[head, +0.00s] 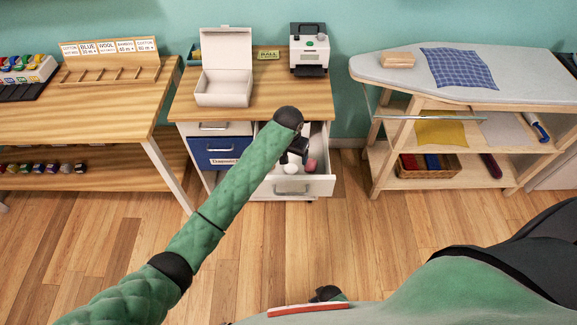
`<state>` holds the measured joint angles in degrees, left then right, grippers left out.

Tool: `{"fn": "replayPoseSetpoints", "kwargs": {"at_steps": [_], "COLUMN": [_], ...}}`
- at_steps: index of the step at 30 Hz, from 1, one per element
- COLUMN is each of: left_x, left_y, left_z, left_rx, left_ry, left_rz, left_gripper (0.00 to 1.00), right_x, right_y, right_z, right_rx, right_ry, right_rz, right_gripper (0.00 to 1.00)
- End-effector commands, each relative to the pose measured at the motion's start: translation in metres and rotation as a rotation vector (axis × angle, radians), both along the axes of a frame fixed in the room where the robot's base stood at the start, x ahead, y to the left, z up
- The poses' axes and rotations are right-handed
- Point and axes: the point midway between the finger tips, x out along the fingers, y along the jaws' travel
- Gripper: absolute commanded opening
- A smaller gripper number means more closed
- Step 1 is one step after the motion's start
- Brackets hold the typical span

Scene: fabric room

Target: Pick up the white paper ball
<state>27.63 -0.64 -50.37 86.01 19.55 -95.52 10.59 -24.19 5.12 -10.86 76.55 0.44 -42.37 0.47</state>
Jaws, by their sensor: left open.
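The white paper ball (291,169) lies in the open drawer (319,186) of the wooden desk, near the drawer's front. A pinkish-red ball (311,165) lies in the same drawer, to its right. My left gripper (293,157) is over the drawer, pointing down, open, just above the white ball. I cannot tell whether its fingers touch the ball. My left forearm hides the drawer's left side.
An open white box (224,86) and a small label printer (309,50) stand on the desk top (265,108). A closed blue drawer (218,152) is left of the open one. An ironing board (400,72) with shelves stands right. The wooden floor in front is clear.

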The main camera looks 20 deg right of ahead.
Motion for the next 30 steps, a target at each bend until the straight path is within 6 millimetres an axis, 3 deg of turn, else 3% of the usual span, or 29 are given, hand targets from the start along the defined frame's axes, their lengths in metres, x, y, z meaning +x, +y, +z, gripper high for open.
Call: {"fn": "replayPoseSetpoints", "kwargs": {"at_steps": [12,21,30], "left_x": [0.004,0.009,0.011], "left_y": [-0.002,-0.002,-0.004], "left_z": [-0.028,-0.053,-0.076], "left_rx": [0.000,0.001,0.000], "left_ry": [0.001,0.002,0.000], "left_rz": [0.011,0.011,0.011], "left_gripper": [0.76,0.76,0.76], "right_x": [-0.008,-0.025,-0.037], "right_y": [-0.008,-0.022,-0.028], "right_z": [-0.017,-0.043,-0.054], "right_rx": [-0.006,-0.016,-0.019], "right_ry": [-0.015,-0.034,-0.039], "right_rz": [0.004,0.013,0.016], "right_gripper": [0.36,0.36,0.36]}}
